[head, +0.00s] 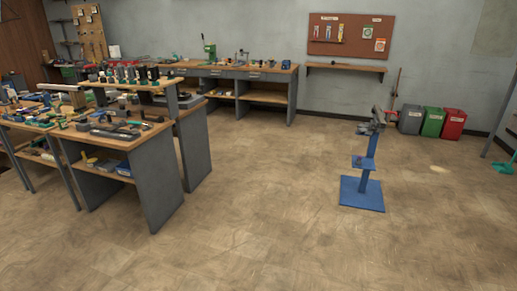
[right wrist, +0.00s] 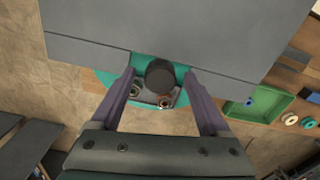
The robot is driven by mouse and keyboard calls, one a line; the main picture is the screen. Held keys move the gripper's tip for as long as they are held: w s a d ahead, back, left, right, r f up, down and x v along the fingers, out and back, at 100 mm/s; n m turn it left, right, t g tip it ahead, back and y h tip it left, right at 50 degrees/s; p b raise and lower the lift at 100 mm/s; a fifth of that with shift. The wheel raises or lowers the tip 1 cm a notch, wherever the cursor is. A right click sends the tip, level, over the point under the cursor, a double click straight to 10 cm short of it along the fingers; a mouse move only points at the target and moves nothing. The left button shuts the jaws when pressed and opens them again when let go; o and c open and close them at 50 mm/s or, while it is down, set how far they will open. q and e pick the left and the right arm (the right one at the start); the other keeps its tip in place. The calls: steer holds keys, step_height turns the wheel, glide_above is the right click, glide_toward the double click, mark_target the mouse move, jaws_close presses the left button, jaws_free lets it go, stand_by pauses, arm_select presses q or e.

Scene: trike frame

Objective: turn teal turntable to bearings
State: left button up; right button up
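In the right wrist view, the teal turntable (right wrist: 107,77) shows partly beneath a large grey panel that hides much of it. A dark round knob or post (right wrist: 160,74) stands at the panel's edge. Below it, small ring-shaped parts (right wrist: 164,101) sit on a grey area of the turntable; whether they are bearings I cannot tell. My right gripper (right wrist: 159,77) has its two purple-grey fingers spread, one on each side of the dark post, with visible gaps. My left gripper is in neither view. I cannot pick out the turntable in the head view.
A green tray (right wrist: 262,104) and small rings (right wrist: 290,119) lie at the right in the wrist view. In the head view, a cluttered workbench (head: 125,146) stands left, a blue stand (head: 361,194) right, and bins (head: 432,122) at the back. The middle floor is clear.

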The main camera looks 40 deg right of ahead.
step_height(320, 180, up, 9)
steer(key=p, duration=0.3)
steer(key=shift+f+p, duration=0.2)
steer(key=shift+p, duration=0.15)
steer(key=shift+r, duration=0.7)
steer(key=shift+a, duration=0.1)
